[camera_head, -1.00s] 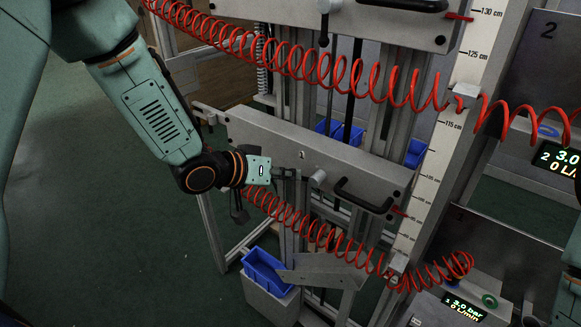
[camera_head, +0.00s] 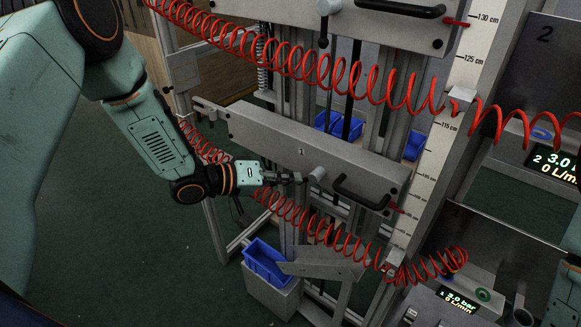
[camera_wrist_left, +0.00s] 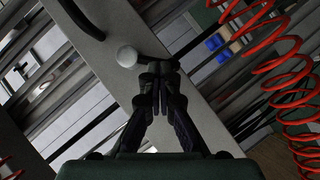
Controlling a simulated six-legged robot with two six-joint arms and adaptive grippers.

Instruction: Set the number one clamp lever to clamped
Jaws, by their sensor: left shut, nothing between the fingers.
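The number one clamp shows on the lower grey carriage beam (camera_head: 250,130), marked 1. Its pale round hub (camera_head: 317,174) sticks out from the beam's front, and also shows in the left wrist view (camera_wrist_left: 127,56). My left gripper (camera_head: 297,178) is just left of the hub in the head view, its fingers shut with nothing between them. In the left wrist view the closed fingertips (camera_wrist_left: 160,76) are close to the hub, to its lower right. A dark bar runs behind them there. The clamp's black lever is hard to tell from the dark fingers, and its position is unclear. My right gripper is out of view.
Red coiled hoses (camera_head: 330,232) hang below and above the beam. A black handle (camera_head: 362,194) sits right of the hub. The upper carriage (camera_head: 395,28) has its own hub and black lever. A scale post (camera_head: 432,165), blue bins (camera_head: 266,262) and pressure displays (camera_head: 463,301) stand nearby.

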